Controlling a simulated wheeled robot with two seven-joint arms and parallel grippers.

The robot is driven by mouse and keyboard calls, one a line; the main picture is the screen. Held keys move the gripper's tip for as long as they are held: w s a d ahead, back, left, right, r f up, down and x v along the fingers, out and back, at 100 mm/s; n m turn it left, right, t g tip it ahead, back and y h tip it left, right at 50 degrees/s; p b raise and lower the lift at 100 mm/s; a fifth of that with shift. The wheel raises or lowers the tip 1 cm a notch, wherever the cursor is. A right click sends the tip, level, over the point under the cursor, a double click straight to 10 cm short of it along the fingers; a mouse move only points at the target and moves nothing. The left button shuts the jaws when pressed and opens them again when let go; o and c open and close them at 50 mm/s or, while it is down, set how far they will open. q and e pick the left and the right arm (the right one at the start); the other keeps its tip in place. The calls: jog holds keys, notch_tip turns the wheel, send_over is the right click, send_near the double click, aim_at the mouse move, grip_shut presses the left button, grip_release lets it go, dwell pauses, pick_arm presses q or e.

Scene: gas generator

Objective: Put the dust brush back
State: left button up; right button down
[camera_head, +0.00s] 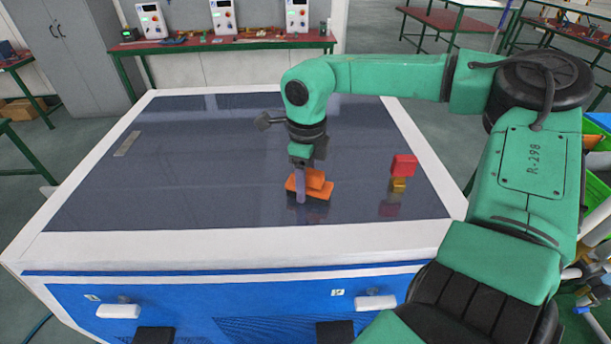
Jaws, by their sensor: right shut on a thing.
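An orange block-like thing with a darker underside, which I take to be the dust brush (317,180), is at the dark glossy top of the white cabinet, right of its middle. My right gripper (302,190) points down at it and is shut on it. A pale purple finger covers part of its front. I cannot tell whether the brush touches the surface or is just above it. My left gripper is not in view.
A red block above a small yellow piece (399,185) stands to the right on the cabinet top (220,165). A flat grey strip (127,144) lies at the left. Most of the top is clear. A bench (225,42) with several white devices stands behind.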

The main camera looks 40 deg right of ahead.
jog(key=shift+f, duration=0.2)
jog(key=shift+c, duration=2.2)
grip_release()
jog(key=shift+w, duration=0.15)
jog(key=shift+o, duration=0.9)
jog(key=shift+r, duration=0.35)
notch_tip(320, 180, up, 11)
jog(key=b, duration=0.3)
jog(key=shift+s+r, duration=0.2)
jog(key=shift+r, duration=0.1)
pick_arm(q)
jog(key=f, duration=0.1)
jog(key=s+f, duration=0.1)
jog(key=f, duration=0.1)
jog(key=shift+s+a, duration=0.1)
